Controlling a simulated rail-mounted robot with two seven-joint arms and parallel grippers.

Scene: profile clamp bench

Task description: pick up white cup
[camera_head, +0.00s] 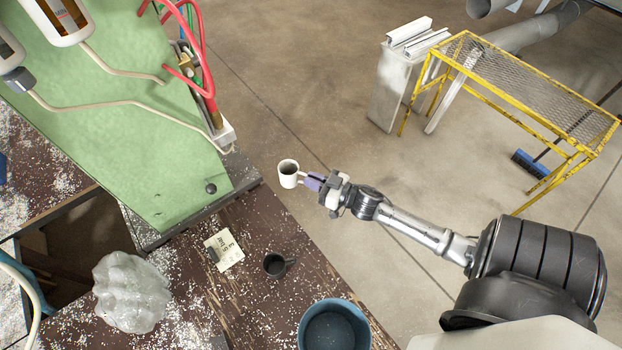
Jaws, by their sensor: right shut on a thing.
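The white cup (288,181) has a dark inside and is near the middle of the head view. It appears past the edge of the bench, over the floor. My right gripper (306,181) comes in from the right and is shut on the cup at its right side. The fingertips are small here, and I cannot tell whether they hold the handle or the wall. My left gripper is not in view.
A black cup (273,265), a printed card (223,250), a blue bowl (334,326) and a clear bag-like lump (131,292) are on the shavings-strewn bench (215,295). A green machine (110,110) stands upper left. A yellow frame (510,95) stands on the floor upper right.

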